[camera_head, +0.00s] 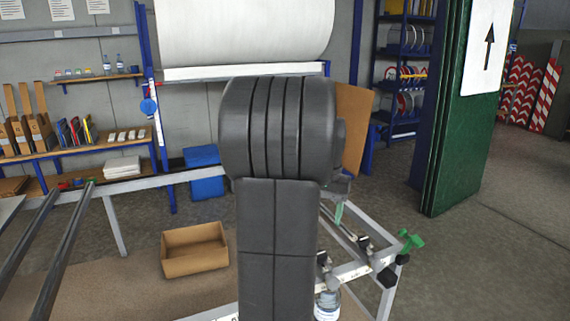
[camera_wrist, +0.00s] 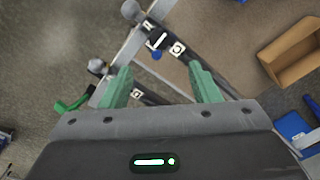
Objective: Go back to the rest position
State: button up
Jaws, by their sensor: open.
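My gripper (camera_wrist: 162,90) shows in the wrist view with its two green fingers spread apart and nothing between them. It points down over the metal frame and the floor. In the head view my dark arm fills the middle, and a green fingertip of my gripper (camera_head: 339,214) shows just right of it, above the frame's rail. The rest of my gripper is hidden behind my arm there.
A metal frame (camera_head: 352,270) with black clamps and a green knob (camera_head: 411,241) stands close below at right. An open cardboard box (camera_head: 195,250) sits left of my arm; it also shows in the wrist view (camera_wrist: 292,55). A green pillar (camera_head: 455,150) stands at right, with open floor beside it.

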notch_tip(320, 180, down, 12)
dwell(0.4)
jog(key=shift+r, duration=0.1)
